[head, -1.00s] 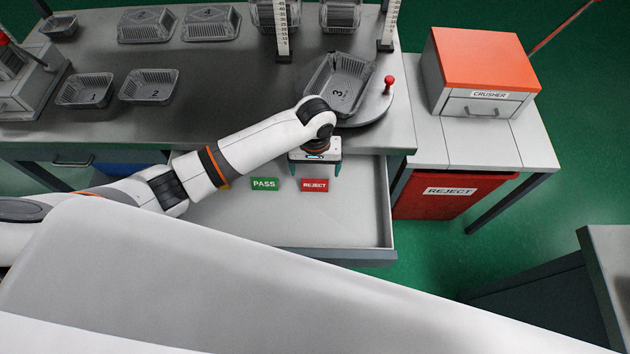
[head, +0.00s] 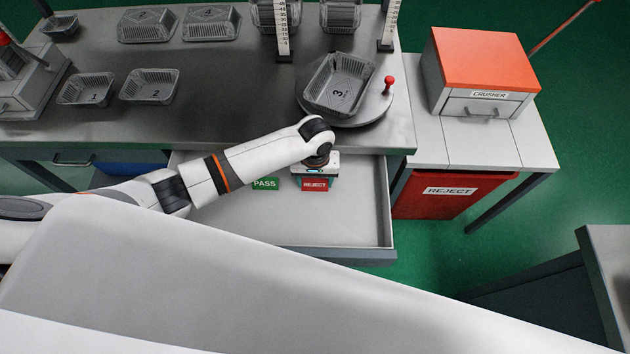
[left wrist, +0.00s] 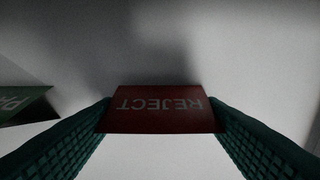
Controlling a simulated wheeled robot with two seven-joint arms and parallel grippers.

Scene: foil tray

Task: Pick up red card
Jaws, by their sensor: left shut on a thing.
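The red card (head: 315,185), marked REJECT, stands in the open drawer, to the right of the green PASS card (head: 265,184). My left gripper (head: 315,180) reaches down into the drawer over the red card. In the left wrist view the red card (left wrist: 160,110) sits between the two green fingers, which touch its left and right ends, so the gripper is shut on it. The card's lettering appears upside down there. The PASS card (left wrist: 25,103) shows at the left edge of that view, apart from the fingers. My right gripper is not in view.
The drawer (head: 350,215) is otherwise bare. Above it on the bench, tray 3 (head: 338,85) rests on a round turntable (head: 372,112) with a red knob (head: 389,81). A red REJECT bin (head: 450,195) and an orange-topped crusher (head: 480,60) stand at the right.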

